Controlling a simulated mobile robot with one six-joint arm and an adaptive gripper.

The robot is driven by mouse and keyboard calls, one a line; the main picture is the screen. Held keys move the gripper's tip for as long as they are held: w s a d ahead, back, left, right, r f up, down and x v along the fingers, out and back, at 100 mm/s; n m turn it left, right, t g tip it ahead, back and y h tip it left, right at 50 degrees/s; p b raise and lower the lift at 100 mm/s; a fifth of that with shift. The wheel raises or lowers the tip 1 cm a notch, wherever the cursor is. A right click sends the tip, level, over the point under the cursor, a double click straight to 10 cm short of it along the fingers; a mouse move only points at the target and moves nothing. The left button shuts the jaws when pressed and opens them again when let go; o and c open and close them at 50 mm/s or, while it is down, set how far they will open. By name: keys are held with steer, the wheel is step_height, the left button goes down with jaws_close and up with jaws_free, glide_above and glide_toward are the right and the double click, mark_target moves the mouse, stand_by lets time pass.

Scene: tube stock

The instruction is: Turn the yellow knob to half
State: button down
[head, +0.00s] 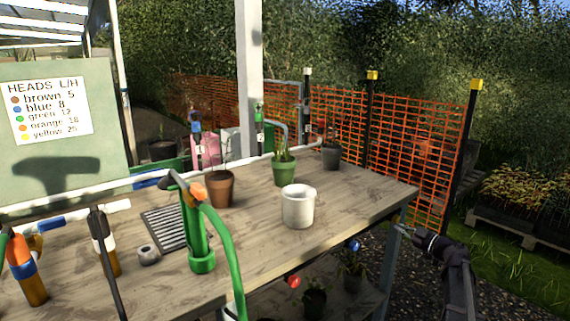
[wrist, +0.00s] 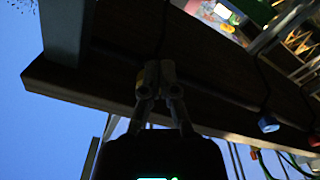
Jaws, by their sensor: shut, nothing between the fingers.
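My gripper (head: 402,229) is at the right end of the bench, just off its near right corner. In the wrist view my gripper (wrist: 158,74) has its fingers together with nothing between them, in front of the dark underside of the bench. A small yellow patch (wrist: 139,80), probably the yellow knob, shows right beside the left finger and is mostly hidden by it. I cannot tell whether they touch, nor the knob's angle. I cannot make out the yellow knob in the head view.
A blue knob (head: 353,246) and a red knob (head: 293,281) sit under the bench's front edge. The wooden bench (head: 345,205) carries a white pot (head: 298,207), a green pump (head: 200,240) and plant pots. Orange mesh fencing (head: 420,140) stands behind. Gravel lies right of the bench.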

steer(key=shift+f, duration=0.3)
steer(key=shift+d, duration=0.1)
steer(key=v, duration=0.6)
stand_by(0.6)
steer(key=shift+d+r, duration=0.35)
steer(key=shift+d, duration=0.4)
steer(key=x, duration=0.7)
stand_by(0.5)
